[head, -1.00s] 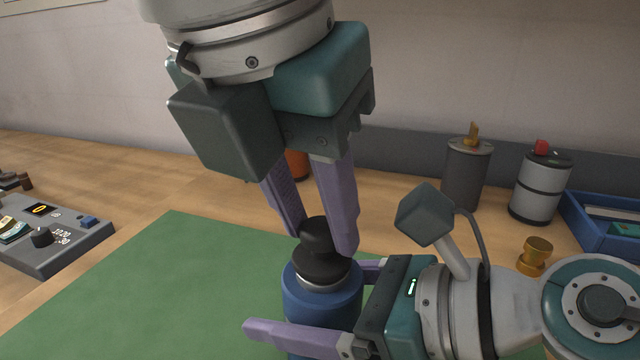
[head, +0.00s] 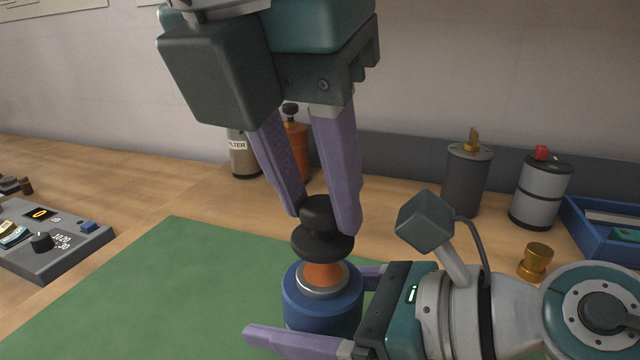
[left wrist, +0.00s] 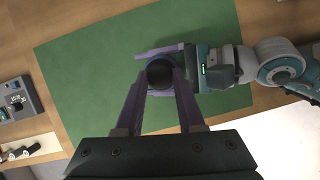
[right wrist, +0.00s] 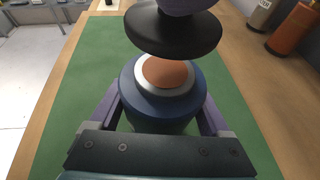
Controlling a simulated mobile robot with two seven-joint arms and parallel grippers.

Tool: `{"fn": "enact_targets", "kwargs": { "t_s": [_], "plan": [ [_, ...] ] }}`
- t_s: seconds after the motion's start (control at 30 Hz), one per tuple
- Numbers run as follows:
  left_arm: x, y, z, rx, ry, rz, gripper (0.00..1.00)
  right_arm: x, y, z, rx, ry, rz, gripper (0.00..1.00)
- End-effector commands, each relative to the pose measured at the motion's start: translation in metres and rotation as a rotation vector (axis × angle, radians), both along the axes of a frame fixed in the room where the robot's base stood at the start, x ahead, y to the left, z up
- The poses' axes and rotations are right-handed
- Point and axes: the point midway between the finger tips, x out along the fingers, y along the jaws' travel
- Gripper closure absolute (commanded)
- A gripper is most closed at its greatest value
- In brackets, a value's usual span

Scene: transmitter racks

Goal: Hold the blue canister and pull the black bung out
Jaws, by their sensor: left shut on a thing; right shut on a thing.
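The blue canister (head: 322,316) stands upright on the green mat, with a pale metal ring round its mouth. My right gripper (head: 308,299) is shut on its sides, reaching in from the right of the head view; the right wrist view also shows the canister (right wrist: 160,108) between the fingers. The black bung (head: 322,244) is above the mouth, its knob between the fingers of my left gripper (head: 322,217), which points down.
The green mat (head: 140,290) is mostly clear at left. A grey control box (head: 60,245) lies beyond it. Behind stand an orange canister (head: 300,140), a filter can (head: 241,158), a dark canister (head: 463,182) and a grey one (head: 540,195). A brass plug (head: 535,260) and blue tray (head: 600,235) are at right.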

Motion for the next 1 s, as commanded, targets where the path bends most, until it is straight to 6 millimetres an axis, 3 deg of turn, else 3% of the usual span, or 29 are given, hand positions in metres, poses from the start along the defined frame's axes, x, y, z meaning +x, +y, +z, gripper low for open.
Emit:
{"fn": "enact_targets", "kwargs": {
  "t_s": [0.27,0.47,0.5,0.67,1.0],
  "plan": [
    [0.0,0.0,0.034,-0.001,-0.003,-0.001,1.0,0.0,0.0,0.0,0.0,0.0,-0.001,1.0],
    [0.0,0.0,0.036,0.0,0.0,-0.001,1.0,0.0,0.0,0.0,0.001,-0.001,-0.001,1.0],
    [0.0,0.0,0.036,0.0,0.0,-0.001,1.0,0.0,0.0,0.0,0.001,-0.001,-0.001,0.18],
    [0.0,0.0,0.036,0.0,0.0,0.0,1.0,0.0,0.0,0.0,0.0,0.0,0.0,0.0],
    [0.0,0.0,0.037,0.0,0.0,0.0,1.0,-0.003,-0.006,0.003,0.0,0.0,-0.001,0.0]
  ]
}}
